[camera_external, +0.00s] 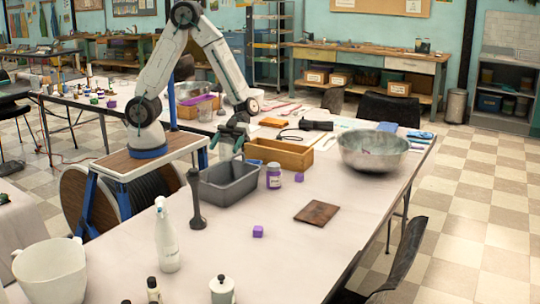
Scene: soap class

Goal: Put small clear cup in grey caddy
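The grey caddy (243,188) is an open rectangular tub on the near table, left of its middle. My gripper (226,147) hangs just behind the caddy, over the table, with its dark fingers pointing down. A faint pale patch shows between or behind the fingers. I cannot tell whether it is the small clear cup or bare table. I cannot make out the clear cup for certain anywhere, nor whether the fingers hold anything.
A wooden box (293,158) stands behind the caddy, and a purple-labelled jar (273,176) to its right. A dark pestle-like tool (197,205) stands at its front left. A metal bowl (373,151) is at right. Table is clear around the purple cube (258,231).

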